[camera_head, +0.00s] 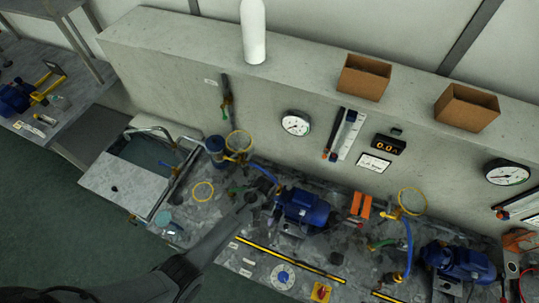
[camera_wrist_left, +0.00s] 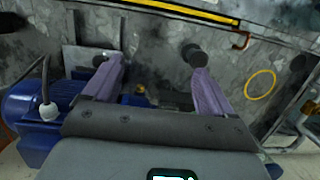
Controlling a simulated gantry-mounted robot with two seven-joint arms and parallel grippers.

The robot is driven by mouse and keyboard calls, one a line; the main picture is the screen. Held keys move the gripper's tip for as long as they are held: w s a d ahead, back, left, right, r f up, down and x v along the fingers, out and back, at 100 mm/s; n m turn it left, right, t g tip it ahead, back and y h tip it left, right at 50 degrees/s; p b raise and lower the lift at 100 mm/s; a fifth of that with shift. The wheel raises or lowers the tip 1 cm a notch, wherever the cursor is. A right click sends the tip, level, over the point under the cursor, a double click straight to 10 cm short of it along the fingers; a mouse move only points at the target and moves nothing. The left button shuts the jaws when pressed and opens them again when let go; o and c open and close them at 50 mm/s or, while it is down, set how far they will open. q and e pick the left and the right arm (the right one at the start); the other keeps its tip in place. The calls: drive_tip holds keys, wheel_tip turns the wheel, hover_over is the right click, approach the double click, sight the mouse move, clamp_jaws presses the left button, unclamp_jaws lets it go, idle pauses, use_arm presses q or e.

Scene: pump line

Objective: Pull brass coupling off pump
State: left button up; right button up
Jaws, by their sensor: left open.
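The blue pump (camera_head: 305,207) stands on the grey bench near the middle of the head view. It also shows at the left edge of the left wrist view (camera_wrist_left: 28,112). My left gripper (camera_head: 257,197) reaches in from the lower left and is just left of the pump. In the left wrist view my left gripper (camera_wrist_left: 147,58) is open, its two fingers wide apart. A small brass-yellow piece (camera_wrist_left: 140,89), perhaps the brass coupling, shows between the finger bases, partly hidden by the gripper body. I cannot make out the coupling clearly in the head view. My right gripper is not in view.
A sink (camera_head: 150,155) is at the left. A yellow ring (camera_head: 203,191) lies on the bench. A second blue pump (camera_head: 458,262) is at the right. Blue hoses and a yellow-black strip (camera_head: 290,259) surround the first pump. The wall with gauges (camera_head: 296,123) stands behind.

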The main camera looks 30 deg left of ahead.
sight(277, 185)
use_arm(q)
drive_tip(key=w+r, duration=0.3)
drive_tip(key=w, duration=0.1)
drive_tip(key=w+r+t, duration=0.1)
drive_tip(key=w+r, duration=0.2)
drive_tip(key=w, duration=0.1)
drive_tip(key=w+d+r+t, duration=0.1)
drive_tip(key=w+r, duration=0.3)
drive_tip(key=shift+d, duration=0.1)
drive_tip(key=shift+w+r, duration=0.25)
drive_tip(key=shift+f+b, duration=0.65)
wheel_tip(277, 185, down, 3)
drive_tip(key=b, duration=0.3)
drive_tip(key=shift+f+b, duration=0.3)
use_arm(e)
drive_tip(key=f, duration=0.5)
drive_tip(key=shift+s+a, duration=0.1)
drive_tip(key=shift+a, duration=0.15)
use_arm(q)
drive_tip(key=shift+p, duration=0.3)
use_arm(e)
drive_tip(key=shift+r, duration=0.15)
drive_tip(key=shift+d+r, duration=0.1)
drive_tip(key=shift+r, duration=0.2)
